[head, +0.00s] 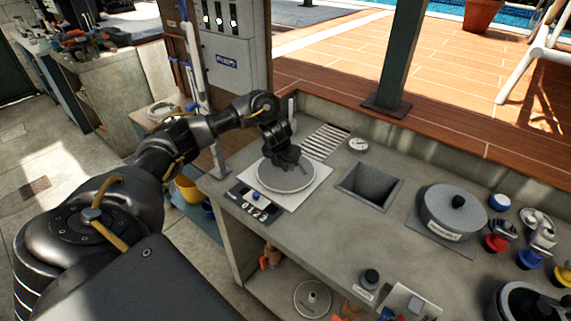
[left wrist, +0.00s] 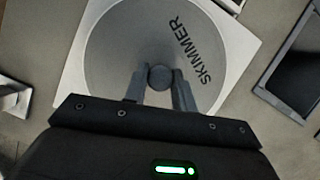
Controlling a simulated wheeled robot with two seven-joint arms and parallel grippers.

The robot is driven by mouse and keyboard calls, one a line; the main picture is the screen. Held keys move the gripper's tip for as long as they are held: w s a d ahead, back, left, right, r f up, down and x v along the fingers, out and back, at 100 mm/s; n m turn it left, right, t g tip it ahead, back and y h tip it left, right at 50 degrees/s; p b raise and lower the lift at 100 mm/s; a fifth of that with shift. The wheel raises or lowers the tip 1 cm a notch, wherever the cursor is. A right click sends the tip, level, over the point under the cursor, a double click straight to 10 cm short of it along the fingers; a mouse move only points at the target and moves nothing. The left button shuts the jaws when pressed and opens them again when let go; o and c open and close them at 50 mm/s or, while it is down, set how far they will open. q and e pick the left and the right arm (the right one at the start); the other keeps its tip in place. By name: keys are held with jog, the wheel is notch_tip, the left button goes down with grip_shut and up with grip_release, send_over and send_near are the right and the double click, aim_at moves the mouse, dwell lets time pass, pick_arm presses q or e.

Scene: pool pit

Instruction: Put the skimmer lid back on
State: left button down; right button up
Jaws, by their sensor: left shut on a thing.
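The skimmer lid (head: 286,176) is a round grey disc, lying flat over a white square plate (head: 312,194) at the left part of the counter. In the left wrist view the lid (left wrist: 120,45) bears the word SKIMMER and has a round knob (left wrist: 160,77) at its middle. My left gripper (head: 287,160) is over the lid from above. Its two fingers (left wrist: 160,88) are shut on the knob. Whether the lid is seated or slightly raised, I cannot tell. My right gripper is not in view.
Right of the plate, a square opening (head: 369,187) is sunk in the counter (head: 340,245). A slatted grate (head: 326,141) and a gauge (head: 358,144) lie behind. A grey lidded pot (head: 452,208) and coloured valves (head: 497,242) stand at right. A small panel (head: 255,207) sits before the plate.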

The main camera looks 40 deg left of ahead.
pick_arm(q)
jog(key=shift+f, duration=0.3)
dwell(0.4)
jog(key=c, duration=0.9)
grip_release()
jog(key=shift+r+p, duration=2.1)
jog(key=shift+r, duration=0.45)
notch_tip(320, 180, up, 4)
jog(key=p, duration=0.3)
jog(key=shift+p, duration=0.35)
